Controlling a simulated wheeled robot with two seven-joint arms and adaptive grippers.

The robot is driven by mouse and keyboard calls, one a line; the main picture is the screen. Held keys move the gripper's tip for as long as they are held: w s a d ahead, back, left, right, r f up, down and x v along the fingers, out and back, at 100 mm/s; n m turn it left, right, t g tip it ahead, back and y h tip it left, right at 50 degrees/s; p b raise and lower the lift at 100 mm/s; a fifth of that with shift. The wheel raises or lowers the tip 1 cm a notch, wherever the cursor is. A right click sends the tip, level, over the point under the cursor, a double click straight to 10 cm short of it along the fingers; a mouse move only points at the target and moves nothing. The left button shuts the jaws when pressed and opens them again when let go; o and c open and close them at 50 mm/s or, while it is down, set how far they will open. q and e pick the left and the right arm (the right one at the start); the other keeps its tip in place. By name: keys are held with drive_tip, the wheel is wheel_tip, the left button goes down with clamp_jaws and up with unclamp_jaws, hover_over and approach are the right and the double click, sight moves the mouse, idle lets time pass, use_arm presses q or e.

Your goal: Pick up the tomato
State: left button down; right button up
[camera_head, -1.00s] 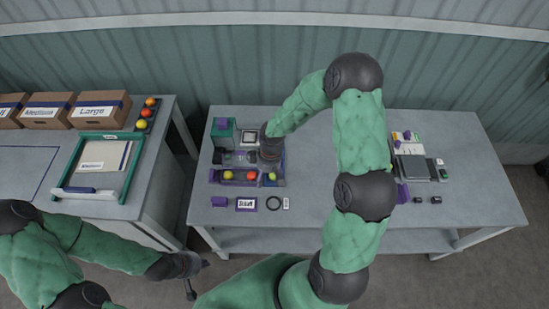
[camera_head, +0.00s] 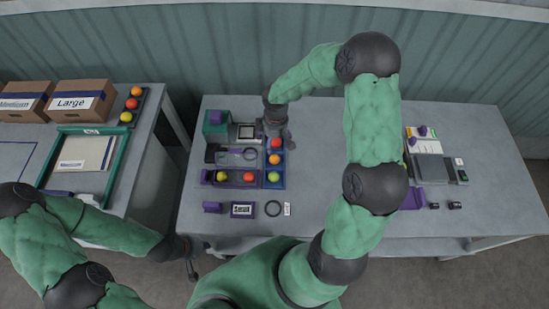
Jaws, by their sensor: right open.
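A small blue tray (camera_head: 283,182) on the middle table holds a red tomato (camera_head: 276,143), an orange tomato (camera_head: 274,159) and a yellow-green tomato (camera_head: 273,177) in a column. Beside it, a purple tray (camera_head: 235,184) holds a yellow-green tomato (camera_head: 221,176) and a red tomato (camera_head: 248,177). My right gripper (camera_head: 283,138) is open above the far end of the blue tray, close to its red tomato. I cannot tell whether they touch. My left gripper (camera_head: 198,262) hangs low, in front of the table and away from the tomatoes; its fingers are too small to read.
A dark tray (camera_head: 139,116) with several tomatoes, a green-framed board (camera_head: 116,160) and cardboard boxes (camera_head: 82,100) are on the left table. A grey device (camera_head: 433,168) is at right.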

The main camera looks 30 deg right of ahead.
wheel_tip(320, 180, down, 2)
drive_tip(key=b, duration=0.1)
hover_over(274, 157)
drive_tip(key=f, duration=0.3)
drive_tip(key=f+b, duration=0.1)
drive_tip(key=shift+s+d+f, duration=0.15)
drive_tip(key=shift+d+f, duration=0.1)
drive_tip(key=shift+a+f+b, duration=0.15)
drive_tip(key=shift+f+b, duration=0.35)
drive_tip(key=shift+f, duration=2.55)
drive_tip(key=c, duration=0.9)
